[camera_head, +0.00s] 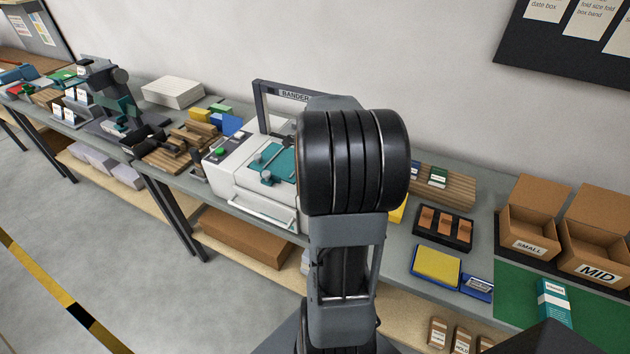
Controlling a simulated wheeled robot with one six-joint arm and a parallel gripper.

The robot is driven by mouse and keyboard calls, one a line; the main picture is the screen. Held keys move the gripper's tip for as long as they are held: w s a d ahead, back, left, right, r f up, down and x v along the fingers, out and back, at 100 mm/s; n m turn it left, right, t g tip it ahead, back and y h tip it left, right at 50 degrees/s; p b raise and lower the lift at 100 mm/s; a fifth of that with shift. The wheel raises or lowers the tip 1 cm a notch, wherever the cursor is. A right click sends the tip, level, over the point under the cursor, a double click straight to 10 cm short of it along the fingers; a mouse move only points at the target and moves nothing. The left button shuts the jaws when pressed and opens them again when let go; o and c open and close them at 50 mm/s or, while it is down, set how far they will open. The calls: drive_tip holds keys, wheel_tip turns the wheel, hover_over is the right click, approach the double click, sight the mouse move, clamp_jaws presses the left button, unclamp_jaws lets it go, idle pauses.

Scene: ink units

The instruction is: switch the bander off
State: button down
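The bander (228,181) is a white machine on the grey bench, left of the picture's middle. A dark arch labelled BANDER rises behind it, and a teal plate (284,163) lies on its top. A dark control panel on its left front corner carries a green round button (220,150). Other small marks on the panel are too small to read, and I cannot tell whether the machine is on. My arm stands in front of the bander's right side and hides it. My gripper does not show.
Wooden blocks and trays (178,150) stand left of the bander, with a dark stand machine (115,100) beyond. Right are a black tray (443,228), a yellow-and-blue pad (437,265), and open SMALL (528,246) and MID (597,270) boxes. The floor at front left is clear.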

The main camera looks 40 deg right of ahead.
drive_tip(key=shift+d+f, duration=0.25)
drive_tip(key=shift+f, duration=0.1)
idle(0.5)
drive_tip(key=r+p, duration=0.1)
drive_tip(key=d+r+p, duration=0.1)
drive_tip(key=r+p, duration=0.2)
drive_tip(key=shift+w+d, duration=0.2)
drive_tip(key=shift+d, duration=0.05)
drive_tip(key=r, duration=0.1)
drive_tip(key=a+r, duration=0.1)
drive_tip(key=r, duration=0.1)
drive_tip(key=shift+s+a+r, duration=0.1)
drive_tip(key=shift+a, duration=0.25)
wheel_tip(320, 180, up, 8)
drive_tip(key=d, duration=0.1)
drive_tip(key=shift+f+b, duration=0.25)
drive_tip(key=shift+b, duration=0.15)
